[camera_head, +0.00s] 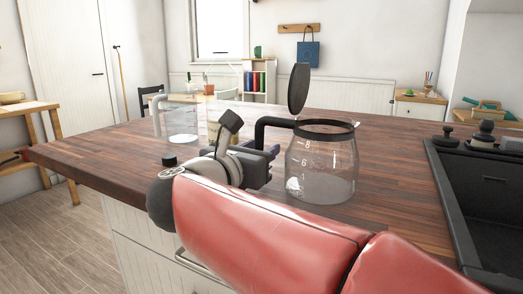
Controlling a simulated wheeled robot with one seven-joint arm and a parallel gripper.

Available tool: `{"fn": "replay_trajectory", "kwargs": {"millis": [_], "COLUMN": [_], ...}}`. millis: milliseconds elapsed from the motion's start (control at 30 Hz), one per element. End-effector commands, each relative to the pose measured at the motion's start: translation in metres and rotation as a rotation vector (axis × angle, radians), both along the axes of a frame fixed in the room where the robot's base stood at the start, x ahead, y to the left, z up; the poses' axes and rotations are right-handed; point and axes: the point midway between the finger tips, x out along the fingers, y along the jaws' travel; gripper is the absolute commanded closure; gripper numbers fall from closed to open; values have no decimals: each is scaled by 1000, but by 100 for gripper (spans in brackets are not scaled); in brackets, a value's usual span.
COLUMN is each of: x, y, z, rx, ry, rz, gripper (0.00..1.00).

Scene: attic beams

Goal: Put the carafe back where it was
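The carafe (321,172) is a clear glass jug with white number marks, a black rim and a black handle. It stands upright at the middle of the dark wooden counter, or just over it; I cannot tell if its base touches. Its black lid (299,88) is tilted up. My gripper (268,158) is at the handle, on the carafe's left side. The handle's lower part is hidden behind my gripper's fingers, so their gap and grip do not show clearly.
The wooden counter (395,180) is clear right of the carafe. A black sink (490,190) lies at the right, with dark knobbed objects (484,130) behind it. A clear pitcher (182,122) stands at the back left. A small black cap (169,160) is near my wrist.

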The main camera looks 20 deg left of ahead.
Motion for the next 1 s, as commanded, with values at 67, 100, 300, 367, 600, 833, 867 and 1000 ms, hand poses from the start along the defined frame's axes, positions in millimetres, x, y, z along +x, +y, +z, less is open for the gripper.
{"fn": "replay_trajectory", "kwargs": {"millis": [67,100,300,367,600,833,867,1000], "x": [0,0,0,-10,-61,-103,-107,-117], "y": [0,0,0,2,6,9,10,10], "z": [0,0,7,2,1,2,2,2], "rx": [0,0,-1,0,1,1,1,0], "ry": [0,0,0,0,0,0,0,1], "rz": [0,0,0,3,4,2,2,0], "gripper": [62,62,62,62,62,62,62,62]}}
